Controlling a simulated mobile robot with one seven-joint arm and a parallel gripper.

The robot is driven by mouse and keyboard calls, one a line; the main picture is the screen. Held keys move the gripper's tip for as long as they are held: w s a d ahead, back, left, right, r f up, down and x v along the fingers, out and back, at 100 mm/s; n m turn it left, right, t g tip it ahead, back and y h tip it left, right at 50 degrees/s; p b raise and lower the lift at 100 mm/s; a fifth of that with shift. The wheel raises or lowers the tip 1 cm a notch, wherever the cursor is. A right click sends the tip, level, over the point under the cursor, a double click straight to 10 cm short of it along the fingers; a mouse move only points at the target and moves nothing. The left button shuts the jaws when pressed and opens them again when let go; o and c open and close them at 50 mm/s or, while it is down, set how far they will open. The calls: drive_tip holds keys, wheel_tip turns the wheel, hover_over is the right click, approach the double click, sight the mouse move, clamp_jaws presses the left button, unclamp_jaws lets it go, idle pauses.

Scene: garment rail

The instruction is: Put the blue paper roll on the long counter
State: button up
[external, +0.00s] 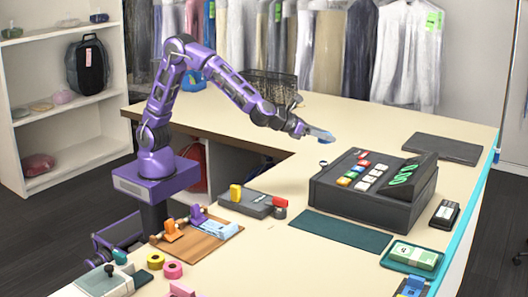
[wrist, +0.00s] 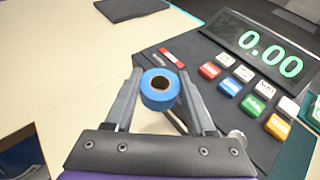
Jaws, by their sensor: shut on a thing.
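The blue paper roll (wrist: 160,89) is a short blue cylinder with a dark hole in its pale core. In the wrist view it sits between the two fingers of my gripper (wrist: 160,82), which are shut on it. In the external view, my gripper (external: 308,131) reaches out over the long counter (external: 262,210), and the roll (external: 322,136) shows as a small blue shape at its tip. The roll appears to be held above the cream counter top, left of the cash register; its exact height is hard to tell.
The dark cash register (external: 362,190) with coloured keys stands close to the right. A small round object (external: 323,163) lies by its left corner. A dark mat (external: 443,148) lies behind, and a wire basket (external: 270,88) stands at the back. Bare counter lies left of the register.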

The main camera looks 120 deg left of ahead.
drive_tip(key=s+a+n+g+y, duration=0.1)
drive_tip(key=s+a+n+g, duration=0.1)
drive_tip(key=s+a, duration=0.5)
drive_tip(key=s+a+n+g+y, duration=0.1)
drive_tip(key=s+a, duration=0.1)
drive_tip(key=a, duration=0.8)
drive_tip(key=n+g+y+b, duration=0.1)
drive_tip(key=n+g, duration=0.2)
hover_over(312, 146)
drive_tip(key=shift+w+d+f+b, duration=0.1)
drive_tip(key=shift+f+b, duration=0.6)
drive_tip(key=shift+f, duration=3)
drive_tip(key=shift+w+f+b, duration=0.1)
drive_tip(key=shift+f+b, duration=0.55)
drive_tip(key=shift+f, duration=3)
drive_tip(key=shift+f, duration=0.2)
drive_tip(key=o, duration=1.3)
drive_tip(key=shift+r, duration=0.15)
